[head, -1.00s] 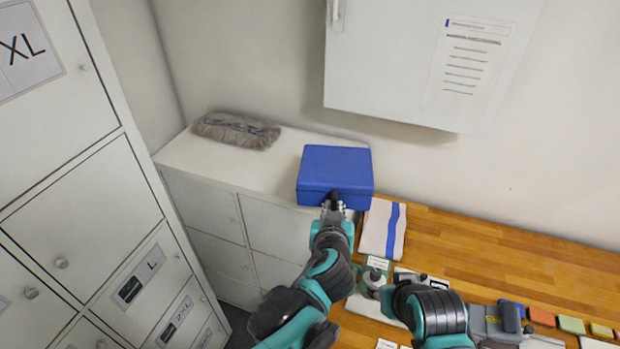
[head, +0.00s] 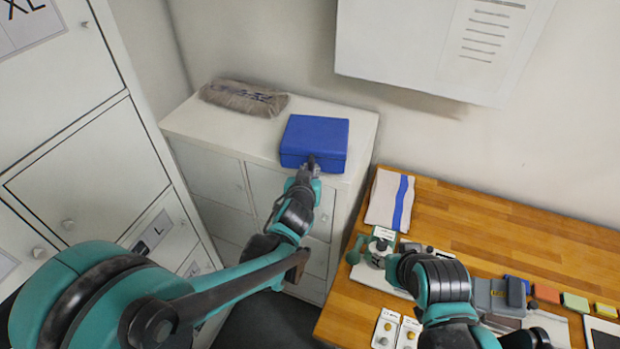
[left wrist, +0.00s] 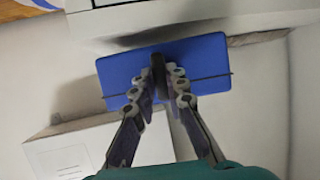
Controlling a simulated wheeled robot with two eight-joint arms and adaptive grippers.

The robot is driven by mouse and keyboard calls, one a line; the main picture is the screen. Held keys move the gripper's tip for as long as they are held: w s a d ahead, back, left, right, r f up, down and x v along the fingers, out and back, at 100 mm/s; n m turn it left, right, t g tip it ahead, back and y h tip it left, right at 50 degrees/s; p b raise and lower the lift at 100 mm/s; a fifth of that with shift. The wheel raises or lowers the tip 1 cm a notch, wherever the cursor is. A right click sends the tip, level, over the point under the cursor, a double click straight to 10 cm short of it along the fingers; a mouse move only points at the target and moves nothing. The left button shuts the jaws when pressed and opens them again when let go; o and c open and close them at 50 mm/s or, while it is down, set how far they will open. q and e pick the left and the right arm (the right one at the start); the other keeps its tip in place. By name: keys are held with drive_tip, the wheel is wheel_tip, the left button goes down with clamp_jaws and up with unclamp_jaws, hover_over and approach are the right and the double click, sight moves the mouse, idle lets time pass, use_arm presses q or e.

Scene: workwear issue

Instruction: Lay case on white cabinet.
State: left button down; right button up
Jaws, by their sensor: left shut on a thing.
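The blue case (head: 314,138) is a flat box over the front part of the white cabinet's top (head: 225,132). My left gripper (head: 309,165) is shut on the front of the case, on its dark handle. In the left wrist view the case (left wrist: 205,65) lies across the shut fingers (left wrist: 161,85). I cannot tell whether its underside touches the cabinet top. My right gripper (head: 372,253) is over the wooden table at the lower middle; its fingertips cannot be made out clearly.
A grey-brown folded bundle (head: 243,97) lies on the cabinet's back left. A white wall cabinet (head: 400,45) hangs above. A white towel with a blue stripe (head: 385,200) lies on the wooden table (head: 470,225) at right. Tall lockers (head: 75,170) stand at left.

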use_arm(q)
wheel_tip(320, 180, down, 3)
drive_tip(key=shift+r, duration=0.2)
drive_tip(key=c, duration=1.5)
unclamp_jaws()
drive_tip(key=shift+c, duration=0.2)
drive_tip(key=shift+s, duration=0.1)
drive_tip(key=p+v, duration=0.1)
drive_tip(key=v, duration=1.1)
drive_tip(key=s+a+n+g+y, duration=0.1)
drive_tip(key=s+a+g+y, duration=0.3)
drive_tip(key=a, duration=0.8)
drive_tip(key=s+a+f+g+h, duration=0.2)
drive_tip(key=s+a, duration=0.2)
drive_tip(key=s, duration=0.6)
drive_tip(key=shift+s+n, duration=0.3)
drive_tip(key=shift+a+f, duration=0.1)
